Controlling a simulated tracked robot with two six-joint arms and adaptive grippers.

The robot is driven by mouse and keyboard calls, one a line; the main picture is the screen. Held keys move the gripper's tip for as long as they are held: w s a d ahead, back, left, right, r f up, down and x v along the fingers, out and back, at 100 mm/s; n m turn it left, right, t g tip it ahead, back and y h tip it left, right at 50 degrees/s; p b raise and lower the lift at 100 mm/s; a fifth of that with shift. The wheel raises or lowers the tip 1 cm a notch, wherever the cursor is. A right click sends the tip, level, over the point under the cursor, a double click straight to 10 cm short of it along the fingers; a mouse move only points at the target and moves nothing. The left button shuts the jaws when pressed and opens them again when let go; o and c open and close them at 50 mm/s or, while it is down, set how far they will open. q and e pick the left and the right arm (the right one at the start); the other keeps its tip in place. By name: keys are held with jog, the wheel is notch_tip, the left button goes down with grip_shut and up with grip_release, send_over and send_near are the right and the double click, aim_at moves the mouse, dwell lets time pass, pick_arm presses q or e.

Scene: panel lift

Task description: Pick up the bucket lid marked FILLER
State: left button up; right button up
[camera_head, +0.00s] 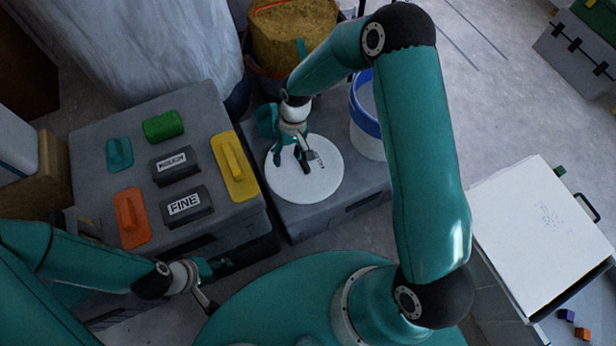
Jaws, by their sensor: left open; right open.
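A round white lid (293,189) lies flat on the right grey box, with small dark print on its right part, partly hidden and too small to read. My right gripper (305,166) is right over the lid, fingers pointing down; it is open, and I cannot tell whether its fingertips touch the lid. My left gripper (213,293) is at the lower left, in front of the grey boxes, well away from the lid. It is open and empty.
Left of the lid, a grey box (85,150) carries sanding blocks marked FINE (184,204) and ROUGH (174,163), plus a yellow float (235,166) and an orange float (131,217). A white bucket with a blue band (367,128) stands behind right. A white-topped cart (540,235) is at right.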

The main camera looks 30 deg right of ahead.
jog(key=h+b, duration=0.2)
jog(key=b, duration=0.4)
send_over(304, 163)
jog(key=w, duration=0.2)
jog(key=shift+g, duration=0.3)
jog(key=f, duration=0.4)
jog(key=s+f+b, duration=0.1)
jog(key=f, duration=0.2)
jog(key=f+b, duration=0.1)
jog(key=f, duration=0.3)
jog(key=shift+s+f, duration=0.2)
jog(key=shift+f, duration=0.1)
notch_tip(304, 163, down, 5)
jog(key=shift+s+d+f+b, duration=0.1)
jog(key=shift+s+b, duration=0.05)
jog(key=shift+b, duration=0.85)
pick_arm(q)
notch_tip(304, 163, down, 12)
jog(key=shift+f, duration=0.2)
pick_arm(e)
grip_shut()
